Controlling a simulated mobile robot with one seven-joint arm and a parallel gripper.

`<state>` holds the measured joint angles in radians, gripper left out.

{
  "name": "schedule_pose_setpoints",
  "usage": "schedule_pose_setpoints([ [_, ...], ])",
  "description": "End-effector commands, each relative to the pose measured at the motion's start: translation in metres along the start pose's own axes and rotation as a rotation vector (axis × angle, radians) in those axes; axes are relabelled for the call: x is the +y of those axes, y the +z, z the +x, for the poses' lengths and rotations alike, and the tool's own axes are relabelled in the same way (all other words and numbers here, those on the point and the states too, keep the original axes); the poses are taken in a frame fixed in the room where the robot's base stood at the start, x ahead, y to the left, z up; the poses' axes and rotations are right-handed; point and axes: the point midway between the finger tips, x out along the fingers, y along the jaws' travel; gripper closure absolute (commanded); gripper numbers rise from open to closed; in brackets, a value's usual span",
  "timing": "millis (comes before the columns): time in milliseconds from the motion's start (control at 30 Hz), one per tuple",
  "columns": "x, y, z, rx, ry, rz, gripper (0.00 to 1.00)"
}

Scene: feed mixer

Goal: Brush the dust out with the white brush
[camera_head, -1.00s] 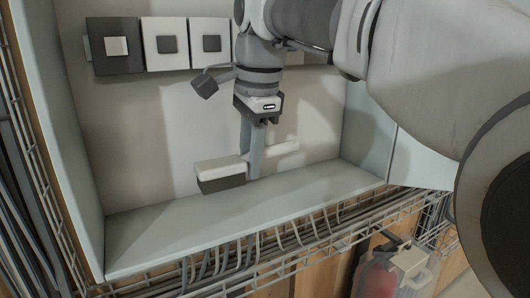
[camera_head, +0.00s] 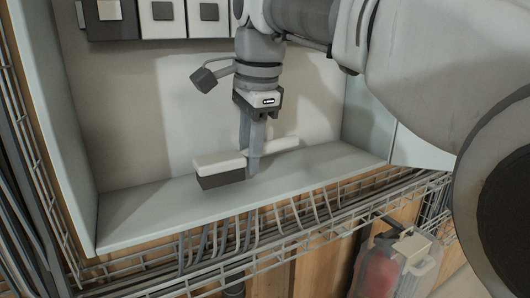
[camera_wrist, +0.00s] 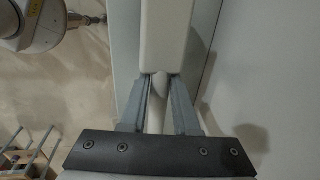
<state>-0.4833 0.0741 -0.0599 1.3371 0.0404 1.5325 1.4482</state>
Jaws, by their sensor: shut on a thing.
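The white brush (camera_head: 220,163) has a white head with a dark bristle block below and a pale handle (camera_head: 283,145) to the right. My gripper (camera_head: 252,168) points down and is shut on the handle next to the head. In the head view the bristles overlap the pale shelf floor (camera_head: 140,215) of the open box; I cannot tell whether they touch it. The wrist view shows the white head (camera_wrist: 165,35) beyond my fingertips (camera_wrist: 161,86), with the handle between the fingers. I cannot make out separate dust.
Square switches (camera_head: 158,14) line the box's back wall. Side walls (camera_head: 45,120) bound the box left and right. A wire cable tray (camera_head: 250,238) with cables runs along its front edge. A clear container (camera_head: 400,262) with something red stands lower right.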

Motion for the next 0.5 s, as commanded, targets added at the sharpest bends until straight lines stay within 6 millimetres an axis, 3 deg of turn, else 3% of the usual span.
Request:
schedule_pose_setpoints([
  [500,0.0020,-0.0002,0.0094,0.000,-0.001,0.000,1.00],
])
